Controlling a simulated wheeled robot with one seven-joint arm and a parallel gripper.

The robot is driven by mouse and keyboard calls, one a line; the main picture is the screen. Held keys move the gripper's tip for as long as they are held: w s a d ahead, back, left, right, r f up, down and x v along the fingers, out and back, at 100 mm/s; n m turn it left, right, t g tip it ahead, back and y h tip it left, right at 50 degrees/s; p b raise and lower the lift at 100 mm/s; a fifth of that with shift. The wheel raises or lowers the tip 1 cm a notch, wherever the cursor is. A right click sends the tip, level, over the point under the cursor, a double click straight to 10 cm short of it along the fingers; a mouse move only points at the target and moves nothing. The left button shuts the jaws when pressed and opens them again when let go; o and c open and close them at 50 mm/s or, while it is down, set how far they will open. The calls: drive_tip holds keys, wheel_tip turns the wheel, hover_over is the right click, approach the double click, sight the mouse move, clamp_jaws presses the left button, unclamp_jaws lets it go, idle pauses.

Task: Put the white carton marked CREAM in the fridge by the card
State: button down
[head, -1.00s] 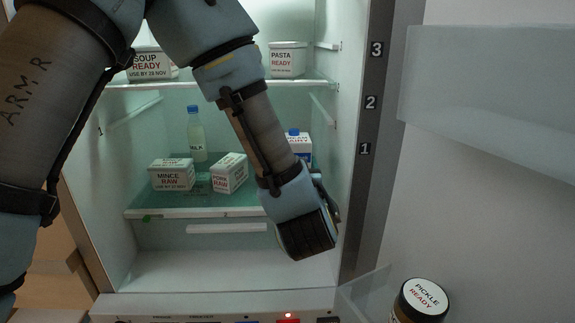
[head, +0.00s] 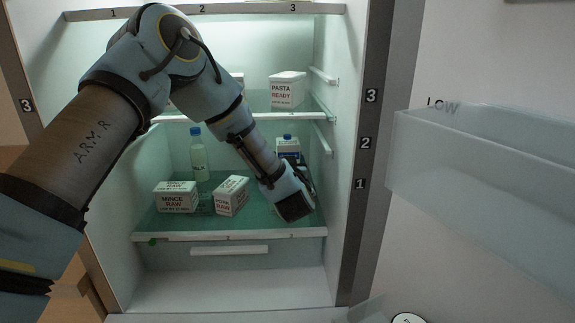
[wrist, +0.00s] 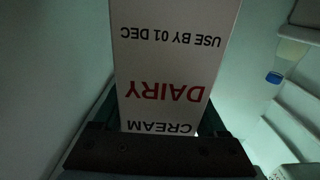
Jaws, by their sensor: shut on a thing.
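The white carton (wrist: 170,60) marked CREAM, DAIRY, USE BY 01 DEC fills the middle of the wrist view, its print upside down. My gripper (wrist: 158,150) is shut on it. In the head view my gripper (head: 296,207) is inside the fridge, at the right of the middle shelf (head: 230,235). The carton's base is hidden. I make out no card.
On the middle shelf are a MINCE RAW box (head: 176,197), another RAW box (head: 231,195) and a blue-capped bottle (head: 198,155). A PASTA READY box (head: 287,90) is on the shelf above. The open door's bin (head: 480,160) is at right. The fridge floor (head: 230,287) is clear.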

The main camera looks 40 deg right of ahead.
drive_tip(key=shift+s+f+p, duration=0.1)
drive_tip(key=shift+f+p, duration=0.55)
drive_tip(key=shift+f, duration=0.9)
drive_tip(key=shift+f, duration=0.15)
unclamp_jaws()
